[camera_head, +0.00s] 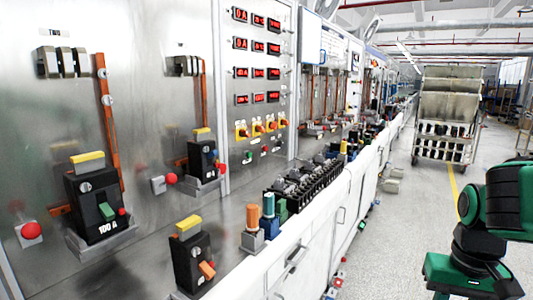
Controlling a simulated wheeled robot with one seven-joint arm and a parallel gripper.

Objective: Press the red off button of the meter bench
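The meter bench panel (262,115) stands upright at centre left, with rows of small red-lit displays. Below the displays is a row of yellow-backed rotary switches (257,128). Under these sit a few small buttons (264,150); they look green and red but are too small to tell apart surely. Larger red buttons show elsewhere: a round one (31,230) on a box at the lower left, and another (171,178) on a grey box nearer the panel. My gripper is out of view; only green and black links of my arm show at the right edge, well apart from the bench.
A wheeled rack (446,115) stands in the aisle. Floor between cabinets and my arm is mostly open, with small items near the cabinets.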

